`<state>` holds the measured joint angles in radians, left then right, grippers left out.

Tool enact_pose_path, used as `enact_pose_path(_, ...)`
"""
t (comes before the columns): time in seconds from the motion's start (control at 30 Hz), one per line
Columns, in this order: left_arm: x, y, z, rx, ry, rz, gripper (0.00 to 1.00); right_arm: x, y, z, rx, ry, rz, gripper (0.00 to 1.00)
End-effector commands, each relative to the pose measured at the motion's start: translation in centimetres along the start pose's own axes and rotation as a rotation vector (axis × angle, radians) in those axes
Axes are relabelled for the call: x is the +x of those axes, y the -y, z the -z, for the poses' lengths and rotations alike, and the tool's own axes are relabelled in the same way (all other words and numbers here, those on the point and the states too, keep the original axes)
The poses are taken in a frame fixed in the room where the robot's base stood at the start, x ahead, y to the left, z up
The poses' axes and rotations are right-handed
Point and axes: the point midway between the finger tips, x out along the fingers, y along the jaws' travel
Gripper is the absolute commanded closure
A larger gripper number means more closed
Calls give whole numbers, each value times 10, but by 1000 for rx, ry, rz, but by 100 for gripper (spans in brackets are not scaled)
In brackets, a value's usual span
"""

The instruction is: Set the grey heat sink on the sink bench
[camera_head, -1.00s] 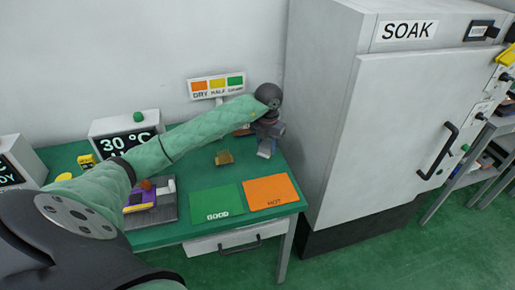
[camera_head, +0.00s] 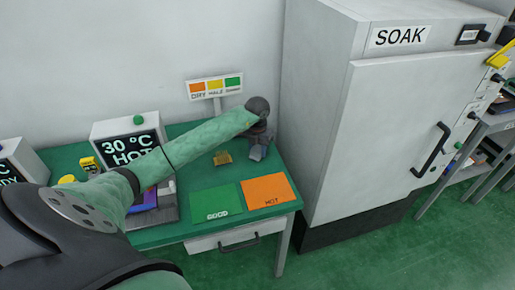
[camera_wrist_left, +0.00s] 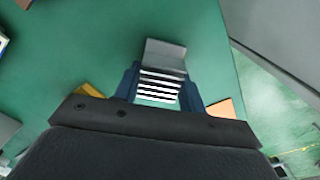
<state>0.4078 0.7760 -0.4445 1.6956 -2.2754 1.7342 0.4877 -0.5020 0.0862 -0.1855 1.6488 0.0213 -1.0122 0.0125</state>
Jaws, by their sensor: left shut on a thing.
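A grey finned heat sink (camera_wrist_left: 160,86) sits between the two blue fingers of my left gripper (camera_wrist_left: 161,92) in the left wrist view. The gripper is shut on it. A plain grey face (camera_wrist_left: 165,52) shows just beyond the fins; I cannot tell whether it belongs to the heat sink. In the head view my left gripper (camera_head: 258,148) points down over the back right of the green bench (camera_head: 197,178), close to its surface. I cannot tell whether the heat sink touches the bench. My right gripper is not in view.
A small yellow-brown block (camera_head: 222,158) lies left of the gripper. A green GOOD mat (camera_head: 216,204) and an orange HOT mat (camera_head: 268,191) lie in front. A display (camera_head: 128,143) reads 30 °C HOT. The SOAK cabinet (camera_head: 390,130) stands close on the right.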

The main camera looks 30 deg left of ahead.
Motion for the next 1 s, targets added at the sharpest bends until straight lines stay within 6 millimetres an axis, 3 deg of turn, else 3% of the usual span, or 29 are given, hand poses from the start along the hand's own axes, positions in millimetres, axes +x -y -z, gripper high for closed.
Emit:
enact_pose_path(0.6,8,0,0,0,1,-1,83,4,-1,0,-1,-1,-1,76)
enact_pose_path(0.63,8,0,0,0,0,-1,57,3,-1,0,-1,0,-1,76)
enact_pose_path(0.73,8,0,0,0,0,-1,38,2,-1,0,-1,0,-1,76)
enact_pose_path(1.0,8,0,0,0,0,-1,38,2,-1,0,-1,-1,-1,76)
